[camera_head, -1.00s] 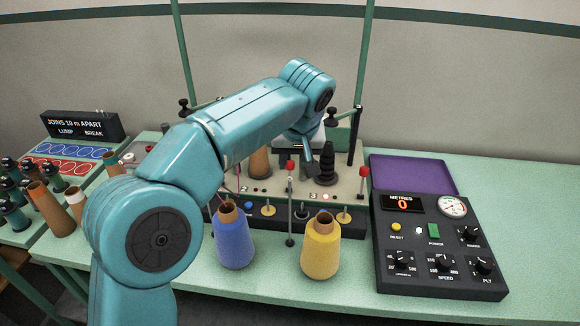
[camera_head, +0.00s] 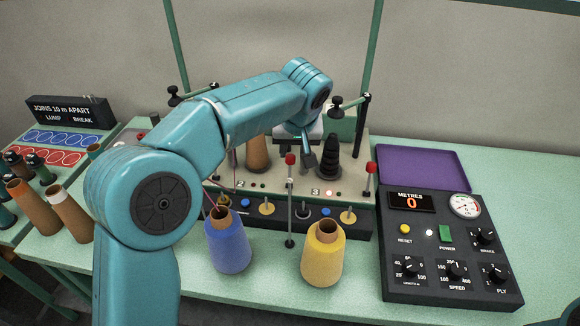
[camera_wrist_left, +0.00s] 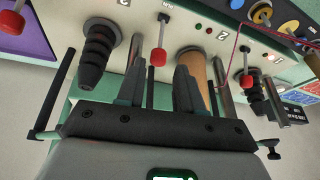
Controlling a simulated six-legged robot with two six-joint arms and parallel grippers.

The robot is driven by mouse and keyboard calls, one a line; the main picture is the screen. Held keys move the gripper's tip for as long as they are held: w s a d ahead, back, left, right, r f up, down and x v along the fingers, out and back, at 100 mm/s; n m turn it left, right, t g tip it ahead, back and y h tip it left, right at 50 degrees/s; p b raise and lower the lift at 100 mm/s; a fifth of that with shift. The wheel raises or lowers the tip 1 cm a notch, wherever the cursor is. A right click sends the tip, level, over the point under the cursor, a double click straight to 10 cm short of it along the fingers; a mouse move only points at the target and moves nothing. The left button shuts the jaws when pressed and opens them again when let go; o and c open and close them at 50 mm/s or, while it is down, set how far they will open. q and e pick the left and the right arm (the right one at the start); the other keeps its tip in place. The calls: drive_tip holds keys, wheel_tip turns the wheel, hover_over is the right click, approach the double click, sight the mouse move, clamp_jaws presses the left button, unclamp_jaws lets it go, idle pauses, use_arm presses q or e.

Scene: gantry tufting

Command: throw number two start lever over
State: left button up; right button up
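The panel carries several red-knobbed levers. The lever (camera_head: 290,185) just right of the plate marked 2 stands upright in the head view; I take it as number two start lever. Its red knob (camera_wrist_left: 156,57) shows in the left wrist view between and just beyond my fingertips. My left gripper (camera_wrist_left: 159,72) is open, one finger to either side of that knob; contact cannot be made out. In the head view my left gripper (camera_head: 308,156) points down beside the knob, partly hidden by its own arm. A second lever (camera_head: 370,180) stands farther right. My right gripper is out of view.
A dark ribbed cone (camera_head: 330,158) and a brown cone (camera_head: 257,152) stand near the gripper. Blue (camera_head: 228,245) and yellow (camera_head: 322,258) yarn cones stand in front of the panel. A control box (camera_head: 445,265) and purple tray (camera_head: 422,168) are at right.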

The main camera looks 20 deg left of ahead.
sight(290, 168)
use_arm(q)
drive_tip(key=x, duration=1)
drive_tip(key=shift+f+p, duration=0.35)
drive_tip(key=shift+p, duration=0.05)
drive_tip(key=shift+a, duration=0.1)
drive_tip(key=shift+w+f, duration=0.1)
clamp_jaws()
